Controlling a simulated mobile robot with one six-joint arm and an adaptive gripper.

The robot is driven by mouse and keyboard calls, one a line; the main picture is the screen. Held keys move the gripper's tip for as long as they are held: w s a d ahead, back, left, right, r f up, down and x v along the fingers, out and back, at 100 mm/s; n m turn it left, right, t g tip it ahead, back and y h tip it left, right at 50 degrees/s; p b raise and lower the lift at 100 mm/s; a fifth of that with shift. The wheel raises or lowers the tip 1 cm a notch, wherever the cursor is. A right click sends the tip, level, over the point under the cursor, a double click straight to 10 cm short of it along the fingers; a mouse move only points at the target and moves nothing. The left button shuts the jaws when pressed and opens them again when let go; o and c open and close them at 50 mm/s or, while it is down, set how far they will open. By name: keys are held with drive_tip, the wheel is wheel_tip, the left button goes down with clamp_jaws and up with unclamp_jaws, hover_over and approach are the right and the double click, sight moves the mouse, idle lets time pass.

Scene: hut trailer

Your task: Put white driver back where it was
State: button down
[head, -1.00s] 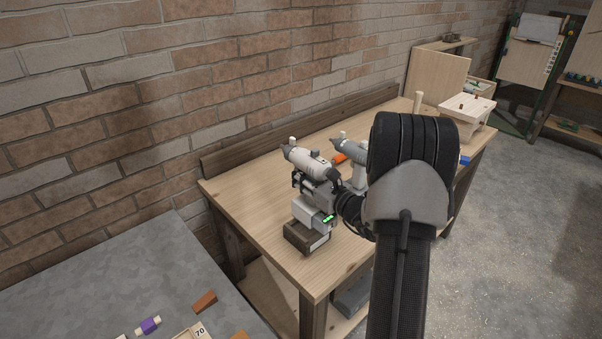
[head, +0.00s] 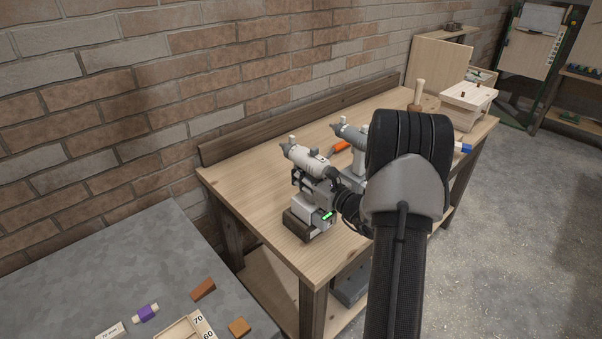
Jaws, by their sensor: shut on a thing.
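The white driver (head: 303,158) is upright, with its nose toward the left, over the near left part of the wooden workbench. My gripper (head: 312,184) is shut on its handle from the right. The driver's pale, blocky foot (head: 306,207) is at a dark block-like stand (head: 293,224) on the bench and overlaps it in the picture. I cannot tell whether the foot rests fully in the stand. A grey driver (head: 350,136) stands just behind and to the right, partly hidden by my arm.
The workbench (head: 248,178) is bare to the left of the drivers. An orange-handled tool (head: 341,146) lies beside the grey driver. A wooden box (head: 468,98) and a mallet (head: 417,92) are at the far end. A grey table (head: 110,265) with small blocks is at lower left.

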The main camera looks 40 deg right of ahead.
drive_tip(key=shift+f+b, duration=0.4)
drive_tip(key=shift+b, duration=0.05)
drive_tip(key=c, duration=1.2)
unclamp_jaws()
drive_tip(key=shift+f, duration=0.1)
drive_tip(key=s, duration=0.8)
drive_tip(key=s+d, duration=0.1)
drive_tip(key=s, duration=0.3)
drive_tip(key=shift+a, duration=0.1)
